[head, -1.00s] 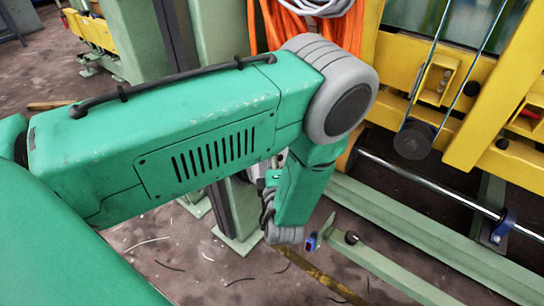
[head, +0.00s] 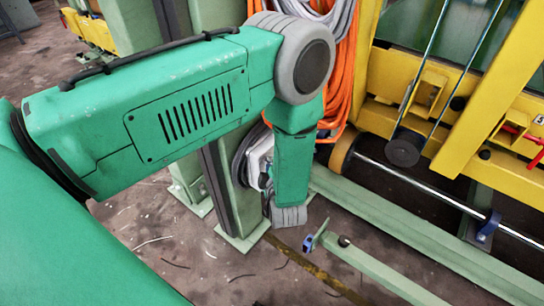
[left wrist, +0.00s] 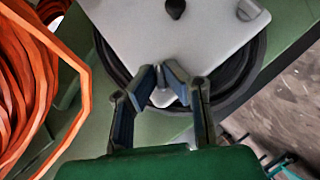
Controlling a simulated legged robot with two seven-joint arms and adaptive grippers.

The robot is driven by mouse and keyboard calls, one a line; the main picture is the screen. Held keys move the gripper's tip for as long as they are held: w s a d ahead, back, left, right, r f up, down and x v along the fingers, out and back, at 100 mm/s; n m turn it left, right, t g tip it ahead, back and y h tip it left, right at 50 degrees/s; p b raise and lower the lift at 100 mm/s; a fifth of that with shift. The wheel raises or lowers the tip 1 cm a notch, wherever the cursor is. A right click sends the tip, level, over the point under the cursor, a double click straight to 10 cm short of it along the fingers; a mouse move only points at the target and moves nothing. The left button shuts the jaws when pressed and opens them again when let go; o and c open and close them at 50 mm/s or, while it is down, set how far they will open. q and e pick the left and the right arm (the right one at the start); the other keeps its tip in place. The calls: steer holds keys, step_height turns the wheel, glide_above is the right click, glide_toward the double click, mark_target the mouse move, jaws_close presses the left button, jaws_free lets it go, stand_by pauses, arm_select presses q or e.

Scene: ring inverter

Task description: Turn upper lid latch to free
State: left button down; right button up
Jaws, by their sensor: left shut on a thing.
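A pale grey lid (left wrist: 175,38) with a dark round knob fills the top of the left wrist view. It sits on a dark round housing (left wrist: 255,75), and part of the grey unit shows beside my arm in the head view (head: 257,155). My left gripper (left wrist: 162,75) is at the lid's lower edge in the left wrist view. Its two dark fingers are closed around a small grey latch (left wrist: 161,97), mostly hidden between them. A second grey latch (left wrist: 249,10) is at the lid's upper right. My right gripper is not in view.
Orange cable coils (left wrist: 25,80) hang close to the left of the lid. A green post (head: 229,190) carries the unit. A yellow frame (head: 480,110) and a low green rail (head: 400,220) stand to the right. Debris-strewn floor lies in front.

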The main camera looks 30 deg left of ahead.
arm_select(q)
steer(key=m+g+p, duration=0.1)
steer(key=a+g+p, duration=0.1)
steer(key=g, duration=0.1)
steer(key=shift+r+m+h+p, duration=0.3)
steer(key=shift+m+p, duration=0.1)
steer(key=shift+w+m+g+p, duration=0.1)
steer(key=shift+m+g+p, duration=0.5)
steer(key=shift+g, duration=0.4)
steer(key=shift+w+f+m+g, duration=0.1)
steer(key=shift+m+g, duration=0.4)
steer(key=shift+g, duration=0.4)
steer(key=shift+w+d+m+g, duration=0.15)
steer(key=shift+m+g, duration=0.55)
steer(key=shift+g, duration=0.5)
steer(key=shift+w, duration=0.1)
steer(key=c, duration=1.7)
jaws_free()
